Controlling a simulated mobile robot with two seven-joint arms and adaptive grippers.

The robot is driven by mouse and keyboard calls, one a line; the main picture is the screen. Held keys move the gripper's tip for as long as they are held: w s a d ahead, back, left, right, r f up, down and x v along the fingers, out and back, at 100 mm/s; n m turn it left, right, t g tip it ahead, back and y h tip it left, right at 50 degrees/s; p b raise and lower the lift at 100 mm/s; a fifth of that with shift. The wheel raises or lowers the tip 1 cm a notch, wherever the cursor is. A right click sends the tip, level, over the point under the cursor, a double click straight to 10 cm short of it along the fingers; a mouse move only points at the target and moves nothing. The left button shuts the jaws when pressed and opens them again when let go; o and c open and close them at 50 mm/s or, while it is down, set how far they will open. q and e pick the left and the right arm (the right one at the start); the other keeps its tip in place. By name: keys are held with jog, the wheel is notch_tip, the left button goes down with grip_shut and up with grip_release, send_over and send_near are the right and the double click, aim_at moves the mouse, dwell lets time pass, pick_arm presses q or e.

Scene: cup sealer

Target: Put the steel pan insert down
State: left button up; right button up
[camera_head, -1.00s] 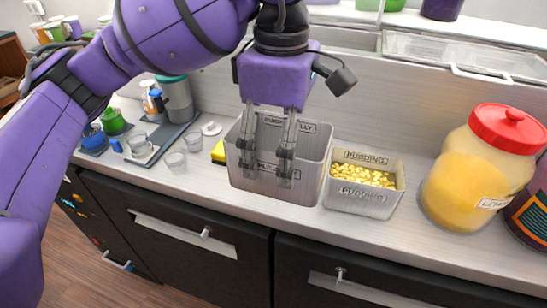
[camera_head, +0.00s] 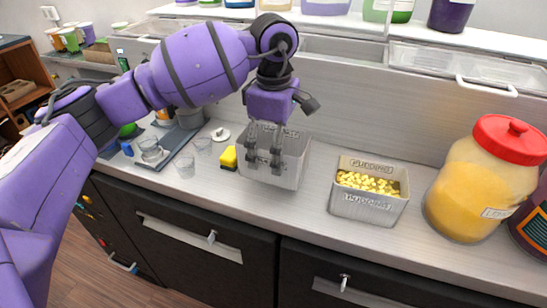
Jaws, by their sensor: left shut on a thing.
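The steel pan insert (camera_head: 291,161) is an open grey metal box left of centre on the counter side of the back wall. Its front label is hidden behind my fingers. My left gripper (camera_head: 264,158) points down at the insert and is shut on its near wall. The insert looks upright and at counter level, but I cannot tell whether its bottom fully rests on the counter. My right gripper is not in view.
A second steel insert (camera_head: 367,207) with yellow pudding pieces stands to the right. A large red-lidded yellow jar (camera_head: 472,190) is farther right. Counter (camera_head: 316,185) is bare between the inserts.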

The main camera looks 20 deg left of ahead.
pick_arm(q)
notch_tip(320, 180, down, 3)
jog(key=shift+r, duration=0.15)
jog(key=shift+f, duration=0.4)
jog(key=o, duration=1.3)
jog(key=shift+o, duration=0.2)
jog(key=shift+r, duration=0.25)
notch_tip(320, 180, up, 12)
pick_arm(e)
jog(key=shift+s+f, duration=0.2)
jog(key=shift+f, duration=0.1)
